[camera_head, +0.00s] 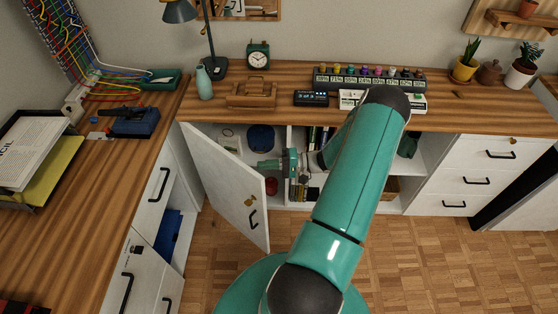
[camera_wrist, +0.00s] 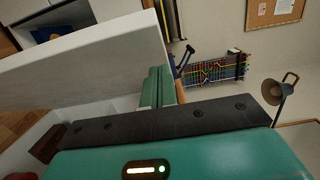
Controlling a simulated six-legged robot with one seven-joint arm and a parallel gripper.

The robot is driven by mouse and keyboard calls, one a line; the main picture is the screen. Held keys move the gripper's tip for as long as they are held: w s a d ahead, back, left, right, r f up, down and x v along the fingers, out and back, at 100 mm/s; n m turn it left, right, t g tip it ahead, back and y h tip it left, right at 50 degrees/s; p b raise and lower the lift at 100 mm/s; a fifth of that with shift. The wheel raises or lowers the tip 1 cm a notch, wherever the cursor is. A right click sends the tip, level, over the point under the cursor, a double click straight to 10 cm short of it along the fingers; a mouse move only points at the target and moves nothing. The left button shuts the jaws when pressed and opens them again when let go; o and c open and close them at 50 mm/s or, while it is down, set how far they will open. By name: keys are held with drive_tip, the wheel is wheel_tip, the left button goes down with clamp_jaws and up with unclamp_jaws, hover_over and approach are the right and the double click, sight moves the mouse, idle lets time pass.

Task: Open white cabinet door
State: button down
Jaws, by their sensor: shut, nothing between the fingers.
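The white cabinet door (camera_head: 222,178) stands swung outward from the cabinet under the back desk, hinged at its left. Its black handle (camera_head: 254,218) and a small gold lock (camera_head: 249,201) are on its outer face. The teal gripper (camera_head: 262,164) is shut and empty, at the cabinet opening on the inner side of the door, pointing left toward it. The handle is clear of the gripper. In the wrist view the door (camera_wrist: 90,62) shows as a broad white panel close beside the teal fingers (camera_wrist: 158,88). Whether the fingers touch it cannot be told.
Inside the cabinet are a blue round item (camera_head: 261,138), a red container (camera_head: 271,186) and several books. A white drawer unit (camera_head: 492,160) stands right, and the left desk (camera_head: 80,215) has its own cabinets. The parquet floor (camera_head: 420,260) is clear.

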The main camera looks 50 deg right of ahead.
drive_tip(key=shift+a, duration=1)
drive_tip(key=shift+a, duration=0.1)
